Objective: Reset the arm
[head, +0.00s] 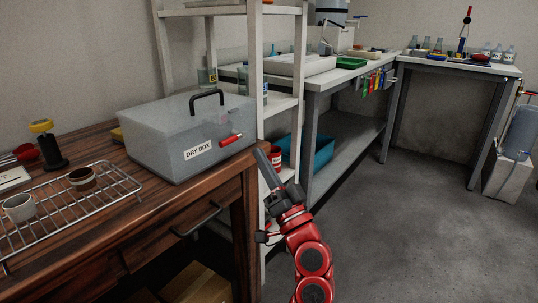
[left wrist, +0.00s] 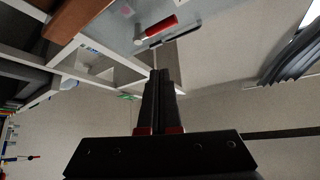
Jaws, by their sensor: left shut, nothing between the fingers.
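My left gripper (head: 264,158) is shut and empty. In the head view its red arm rises from the bottom and its dark fingers point up, just right of the dry box's front corner and the wooden table's edge. In the left wrist view the two fingers (left wrist: 160,76) lie together with nothing between them. The grey dry box (head: 165,138), with a black top handle and a red-gripped latch (head: 231,140), stands closed on the table. The red grip also shows in the left wrist view (left wrist: 160,27), beyond the fingertips. My right gripper is not in view.
A wire rack (head: 75,217) with two small cups lies on the wooden table (head: 165,217). A white shelf unit (head: 256,60) stands close behind my left gripper. A blue bin (head: 322,151) is under the back bench. The floor (head: 420,220) at right is clear.

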